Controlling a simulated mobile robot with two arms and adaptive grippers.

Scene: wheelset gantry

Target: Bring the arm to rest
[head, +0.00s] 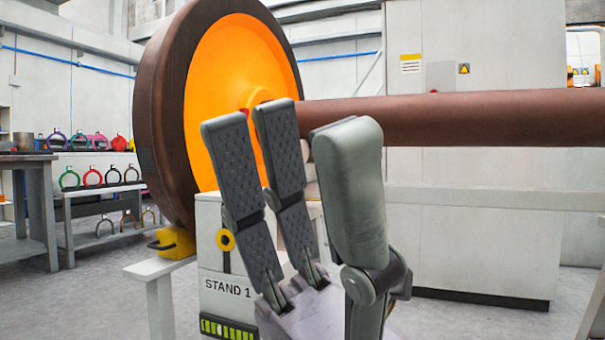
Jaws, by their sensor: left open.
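My left gripper (295,130) is large in the middle of the head view, its grey fingers pointing up. Two ridged fingers stand on the left and one smooth-backed finger on the right. The fingers are apart, and I see nothing held between them. Behind it is the wheelset: a big wheel with a brown rim and orange face (235,60), and a brown axle (460,118) running to the right. The fingers cover part of the wheel hub and the axle's near end. I cannot tell how far the fingers are from the axle. My right gripper is not in view.
A white stand marked STAND 1 (222,268) is below the wheel, partly behind the gripper. A yellow chock-like block (175,242) sits beside the wheel. Shelves with coloured rings (97,178) and a bench (30,160) are at left. A pale cabinet (480,225) stands behind the axle.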

